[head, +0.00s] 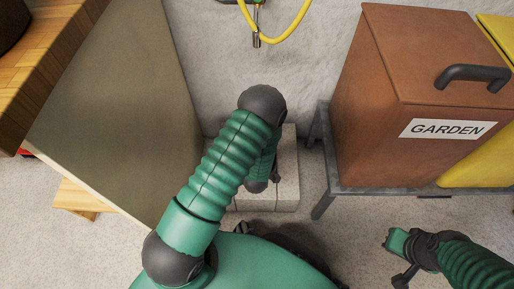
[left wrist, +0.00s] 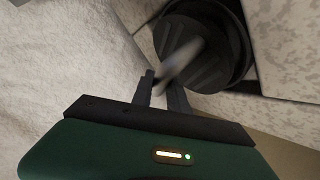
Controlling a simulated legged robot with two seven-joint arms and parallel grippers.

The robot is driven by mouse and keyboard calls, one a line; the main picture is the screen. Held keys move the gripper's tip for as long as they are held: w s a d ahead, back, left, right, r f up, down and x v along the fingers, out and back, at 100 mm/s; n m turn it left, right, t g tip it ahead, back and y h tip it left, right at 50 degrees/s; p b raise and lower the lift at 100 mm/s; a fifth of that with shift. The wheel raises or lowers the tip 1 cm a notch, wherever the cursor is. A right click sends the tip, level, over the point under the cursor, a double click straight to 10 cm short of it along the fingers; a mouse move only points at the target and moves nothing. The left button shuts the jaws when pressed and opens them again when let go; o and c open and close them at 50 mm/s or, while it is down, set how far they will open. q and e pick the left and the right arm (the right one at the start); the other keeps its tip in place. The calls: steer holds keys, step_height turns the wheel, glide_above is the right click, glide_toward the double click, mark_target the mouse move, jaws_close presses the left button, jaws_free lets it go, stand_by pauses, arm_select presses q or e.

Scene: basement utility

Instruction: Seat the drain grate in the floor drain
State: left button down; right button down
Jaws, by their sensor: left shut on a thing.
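In the left wrist view, a thin grey piece (left wrist: 181,66), blurred and seen nearly edge-on, sticks out from my left gripper (left wrist: 162,88); I take it to be the drain grate. The gripper is shut on it. Right behind it is the round black floor drain (left wrist: 226,48), with a raised rim and dark ridges, set among pale slabs. I cannot tell whether grate and drain touch. In the head view my left arm hides the drain and most of the left gripper (head: 275,178). My right gripper (head: 396,258) is at the lower right; its finger gap is unclear.
Pale stone blocks (head: 286,192) stand against the rough wall (head: 225,60). A grey board (head: 115,110) is on the left. A brown GARDEN bin (head: 375,130) and a yellow bin (head: 480,172) stand on a grey rack (head: 345,190). A yellow hose (head: 290,28) hangs above.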

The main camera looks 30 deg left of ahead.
stand_by(0.4)
arm_select(q)
steer(key=shift+f, duration=0.1)
stand_by(0.4)
steer(key=shift+f+b, duration=1)
steer(key=shift+f, duration=0.55)
steer(key=c, duration=1.2)
jaws_free()
steer(key=p+v, duration=0.9)
steer(key=v, duration=0.7)
steer(key=shift+s+d+r, duration=0.2)
steer(key=shift+r, duration=0.1)
